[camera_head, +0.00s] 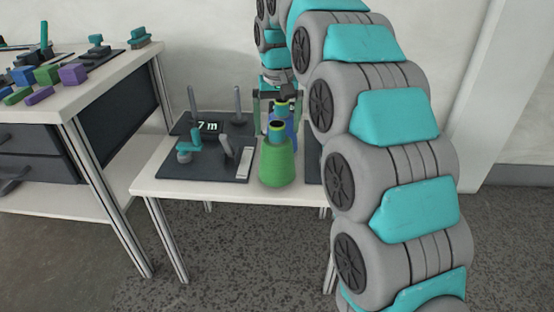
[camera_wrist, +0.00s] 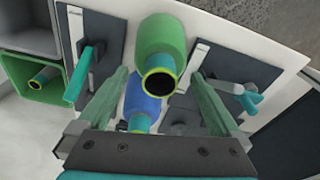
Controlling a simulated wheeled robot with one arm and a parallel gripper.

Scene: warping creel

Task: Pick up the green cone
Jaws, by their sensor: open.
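The green cone (camera_head: 277,165) stands upright on the small white table, at its front edge, with a dark open top. In the wrist view the green cone (camera_wrist: 163,35) is just beyond my fingertips, midway between them. My gripper (camera_wrist: 160,75) is open and empty, its two green fingers spread wide. A blue cone (camera_wrist: 143,104) stands behind the green one and shows between my fingers. In the head view the blue cone (camera_head: 291,127) is mostly hidden by the green cone, and my arm covers part of my gripper.
A dark device with a display (camera_head: 208,127), posts and teal-topped levers lies left of the cones. A similar dark panel is on the other side. A green bin (camera_wrist: 69,55) holds another cone. A workbench (camera_head: 112,92) with several coloured blocks stands at left.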

